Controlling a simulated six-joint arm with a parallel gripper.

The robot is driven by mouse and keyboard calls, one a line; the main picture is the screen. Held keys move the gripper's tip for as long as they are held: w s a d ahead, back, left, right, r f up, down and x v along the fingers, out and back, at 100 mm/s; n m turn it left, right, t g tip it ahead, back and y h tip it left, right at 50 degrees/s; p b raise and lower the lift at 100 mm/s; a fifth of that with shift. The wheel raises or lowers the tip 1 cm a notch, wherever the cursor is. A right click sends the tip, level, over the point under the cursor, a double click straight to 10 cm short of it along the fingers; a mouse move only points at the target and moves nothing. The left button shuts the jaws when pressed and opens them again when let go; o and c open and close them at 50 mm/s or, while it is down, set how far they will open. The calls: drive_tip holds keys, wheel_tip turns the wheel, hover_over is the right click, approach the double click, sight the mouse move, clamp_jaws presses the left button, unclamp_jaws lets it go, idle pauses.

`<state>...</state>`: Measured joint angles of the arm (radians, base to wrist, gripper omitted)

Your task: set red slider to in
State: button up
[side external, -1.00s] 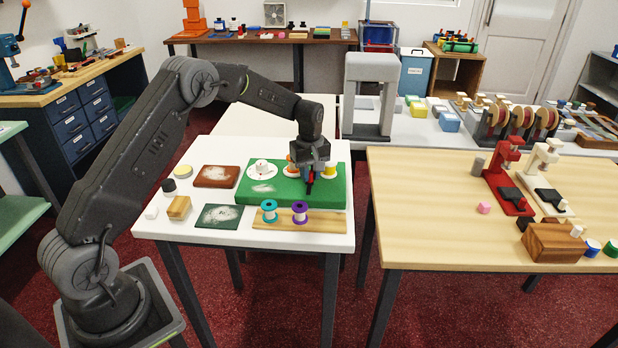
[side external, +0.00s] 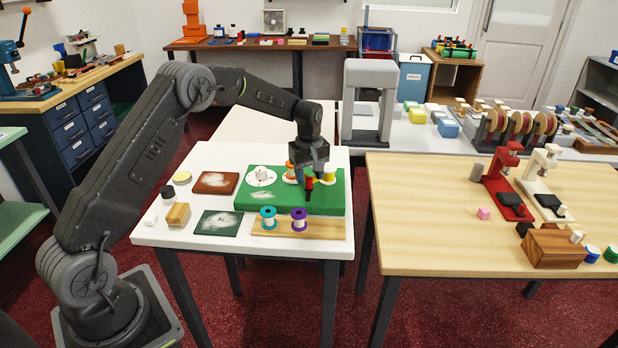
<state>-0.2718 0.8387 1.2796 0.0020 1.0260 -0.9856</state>
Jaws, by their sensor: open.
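A small red upright piece (side external: 309,184), which looks like the red slider, stands on the green board (side external: 262,204) on the white table. My gripper (side external: 310,172) points down right above it, close to it or around its top. It is open. Its fingertips are small and partly hidden, so I cannot tell whether they touch the piece. The slider's track and its exact setting are too small to make out.
An orange spool (side external: 290,171) and a yellow spool (side external: 330,175) flank the red piece. A white dial (side external: 261,177) is on the board's left. Teal (side external: 268,217) and purple (side external: 299,219) spools stand on a wooden strip (side external: 326,228) in front.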

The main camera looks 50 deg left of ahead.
wheel_tip(320, 180, up, 12)
drive_tip(key=shift+r, duration=0.25)
idle(0.3)
drive_tip(key=s+d+r+m+t, duration=0.1)
drive_tip(key=s+d+r+m, duration=0.35)
drive_tip(key=s+r, duration=0.2)
drive_tip(key=s+d+r+m+t, duration=0.25)
drive_tip(key=s+d+r, duration=0.25)
drive_tip(key=s, duration=0.3)
drive_tip(key=s+d+f+m+t, duration=0.1)
drive_tip(key=s+d+f+m, duration=0.1)
drive_tip(key=s, duration=0.7)
drive_tip(key=s+d+f+m+t, duration=0.1)
drive_tip(key=s+m, duration=0.4)
drive_tip(key=s, duration=0.5)
drive_tip(key=shift+d+f, duration=0.8)
drive_tip(key=shift+d, duration=0.4)
drive_tip(key=shift+o, duration=0.2)
drive_tip(key=shift+w, duration=0.1)
